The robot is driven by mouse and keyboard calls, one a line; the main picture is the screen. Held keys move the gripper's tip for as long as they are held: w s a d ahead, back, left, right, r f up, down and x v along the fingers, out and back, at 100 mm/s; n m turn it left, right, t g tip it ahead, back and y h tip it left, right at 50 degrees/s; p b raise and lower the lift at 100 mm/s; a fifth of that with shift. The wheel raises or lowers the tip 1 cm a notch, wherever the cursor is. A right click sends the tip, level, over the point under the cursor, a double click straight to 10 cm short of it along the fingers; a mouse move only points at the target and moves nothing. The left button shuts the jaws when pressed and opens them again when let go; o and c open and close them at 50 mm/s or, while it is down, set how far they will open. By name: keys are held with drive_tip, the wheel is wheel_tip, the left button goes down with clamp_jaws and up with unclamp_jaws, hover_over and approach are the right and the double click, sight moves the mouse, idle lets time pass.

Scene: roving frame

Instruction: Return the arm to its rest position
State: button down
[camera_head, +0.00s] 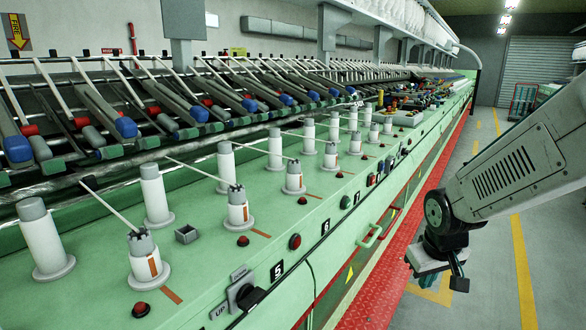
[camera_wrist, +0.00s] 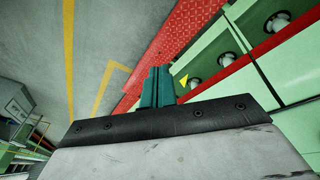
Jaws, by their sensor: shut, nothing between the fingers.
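My arm reaches in from the right edge of the head view, with my gripper (camera_head: 440,283) low at its end. It hangs in the air in front of the green machine (camera_head: 345,215), apart from it in the picture. In the wrist view my gripper (camera_wrist: 158,85) shows as two dark green fingers pressed side by side, with nothing between them. Behind the fingers are the red floor strip (camera_wrist: 185,40) and the machine's lower side.
The long machine carries several white spindles (camera_head: 155,195), knobs and a green handle (camera_head: 370,236) along its front edge. A red walkway strip (camera_head: 405,235) runs along its foot. The grey floor with a yellow line (camera_head: 522,270) is open to the right.

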drive_tip(key=s+r, duration=0.4)
drive_tip(key=s, duration=0.3)
drive_tip(key=s+a+r+m+g, duration=0.1)
drive_tip(key=s+r, duration=0.3)
drive_tip(key=s, duration=0.4)
drive_tip(key=s+a+r+m+y, duration=0.1)
drive_tip(key=s+r, duration=0.3)
drive_tip(key=s, duration=0.4)
drive_tip(key=shift+s+a+r+g, duration=0.15)
drive_tip(key=shift+a+g, duration=0.05)
drive_tip(key=shift+g, duration=0.1)
